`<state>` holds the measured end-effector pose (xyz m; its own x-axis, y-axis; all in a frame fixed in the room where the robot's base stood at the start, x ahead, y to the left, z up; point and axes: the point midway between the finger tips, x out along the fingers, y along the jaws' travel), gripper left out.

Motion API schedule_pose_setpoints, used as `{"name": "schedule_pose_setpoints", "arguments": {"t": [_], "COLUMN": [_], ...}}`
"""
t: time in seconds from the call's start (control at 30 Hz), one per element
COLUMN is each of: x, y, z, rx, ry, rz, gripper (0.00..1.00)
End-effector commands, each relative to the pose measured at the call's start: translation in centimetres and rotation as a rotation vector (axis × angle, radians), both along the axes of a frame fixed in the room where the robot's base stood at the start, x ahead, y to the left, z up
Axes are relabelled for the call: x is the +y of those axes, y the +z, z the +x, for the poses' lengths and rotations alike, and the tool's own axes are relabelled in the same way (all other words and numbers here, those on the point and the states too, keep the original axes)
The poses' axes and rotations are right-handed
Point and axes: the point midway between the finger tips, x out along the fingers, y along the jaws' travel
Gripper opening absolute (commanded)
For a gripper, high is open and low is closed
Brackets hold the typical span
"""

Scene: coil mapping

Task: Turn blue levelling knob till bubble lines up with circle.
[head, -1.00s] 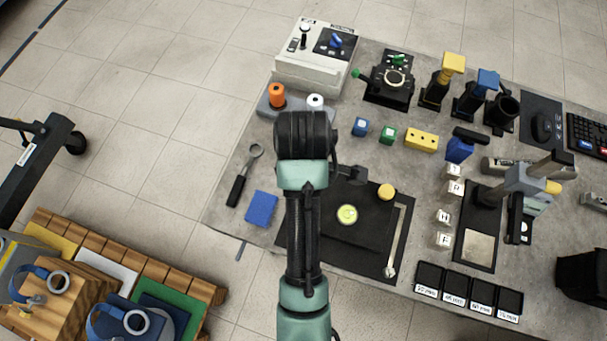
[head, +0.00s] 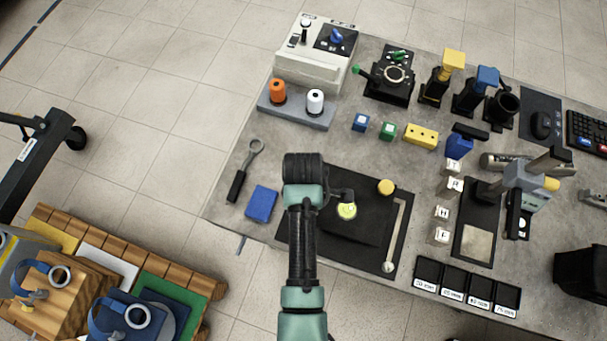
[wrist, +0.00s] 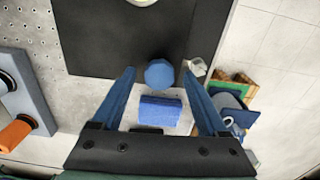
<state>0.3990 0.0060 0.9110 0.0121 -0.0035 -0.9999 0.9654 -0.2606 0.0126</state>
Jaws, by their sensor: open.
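In the wrist view a round blue knob (wrist: 160,73) sits at the edge of the black levelling plate (wrist: 95,30). My gripper (wrist: 158,74) is open, with its two blue fingers on either side of the knob and a gap on both sides. In the head view my arm hides the knob and the fingers. The black plate (head: 388,210) shows beside my arm. It carries a round yellow-green bubble level (head: 346,210), and the bubble's place against the circle is too small to tell. A yellow knob (head: 386,187) stands at the plate's far side.
A blue block (head: 262,203) lies left of the plate, and it shows below the knob in the wrist view (wrist: 160,107). A wrench (head: 244,170), a spool holder (head: 298,112) and a pale rod (head: 397,235) are near. Small labelled cubes stand to the right.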

Motion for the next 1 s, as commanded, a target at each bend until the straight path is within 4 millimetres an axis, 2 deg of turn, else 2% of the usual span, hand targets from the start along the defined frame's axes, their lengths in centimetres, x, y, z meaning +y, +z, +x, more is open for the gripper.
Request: {"name": "schedule_pose_setpoints", "arguments": {"t": [0.2, 0.63, 1.0], "x": [-0.01, -0.01, 0.01], "y": [-0.01, 0.02, 0.12], "z": [0.04, 0.02, 0.02], "rx": [-0.001, 0.000, -0.001], "ry": [0.000, 0.000, -0.046], "rz": [0.000, 0.000, 0.000], "gripper": [0.77, 0.00, 0.00]}}
